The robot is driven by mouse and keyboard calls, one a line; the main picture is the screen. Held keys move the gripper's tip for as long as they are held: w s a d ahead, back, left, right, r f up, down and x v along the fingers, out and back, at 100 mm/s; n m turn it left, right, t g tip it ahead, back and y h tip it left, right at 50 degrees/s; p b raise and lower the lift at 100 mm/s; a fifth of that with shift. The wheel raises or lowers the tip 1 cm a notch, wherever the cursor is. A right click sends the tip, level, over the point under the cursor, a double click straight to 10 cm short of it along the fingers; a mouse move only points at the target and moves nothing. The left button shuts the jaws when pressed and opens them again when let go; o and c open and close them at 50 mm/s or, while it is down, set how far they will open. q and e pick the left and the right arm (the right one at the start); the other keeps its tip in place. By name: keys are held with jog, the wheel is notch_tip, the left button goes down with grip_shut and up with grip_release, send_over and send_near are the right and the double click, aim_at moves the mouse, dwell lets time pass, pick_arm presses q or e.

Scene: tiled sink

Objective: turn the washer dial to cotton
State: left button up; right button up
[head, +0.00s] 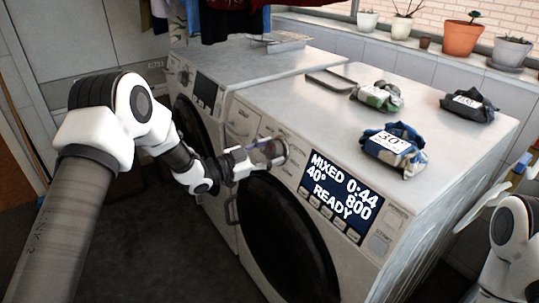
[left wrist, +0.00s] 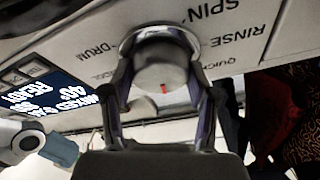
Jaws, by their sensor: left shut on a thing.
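The washer dial (head: 279,151) is a round grey knob on the front panel of the nearer white washer (head: 300,90). My left gripper (head: 262,157) is shut on it. In the left wrist view the dial (left wrist: 160,66) sits between the two fingers, with a red mark on its face. Labels SPIN, RINSE, QUICK and DRUM show around it; I see no cotton label, and part of the ring is hidden. The display (head: 340,197) reads MIXED, 0:44, 40°, 800, READY. My right arm shows at the right edge; its gripper is not clearly visible.
Folded clothes lie on the washer top: a blue bundle with a 30° tag (head: 395,150), a green one (head: 378,96) and a dark one (head: 469,105). A second washer (head: 215,75) stands to the left. Potted plants line the sill.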

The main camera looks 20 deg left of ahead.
pick_arm(q)
jog(key=m+g+b, duration=0.1)
jog(key=m, duration=0.3)
jog(key=shift+a+h, duration=0.1)
jog(key=shift+h, duration=0.3)
jog(key=shift+m+g+b, duration=0.5)
jog(key=shift+m+g, duration=0.4)
jog(key=shift+m, duration=1)
jog(key=o, duration=1.2)
jog(key=shift+c, duration=0.2)
jog(key=v, duration=1.2)
jog(key=shift+f, duration=0.2)
